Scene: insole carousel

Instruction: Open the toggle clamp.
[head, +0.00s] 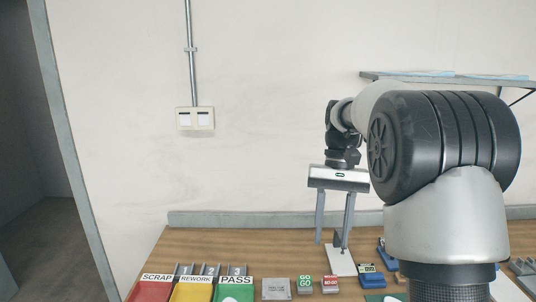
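My gripper (331,243) points down over the back of the bench, right of the middle of the head view. I cannot make out the toggle clamp for certain. My arm covers much of the right side of the bench, where blue fixtures (383,252) show only in part.
On the wooden bench (220,243) stand red SCRAP (152,291), yellow REWORK (193,292) and green PASS (234,291) bins. A grey block (276,289), GO (305,285) and NO-GO (330,285) blocks and a small display device (371,276) sit along the front. The back left is clear.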

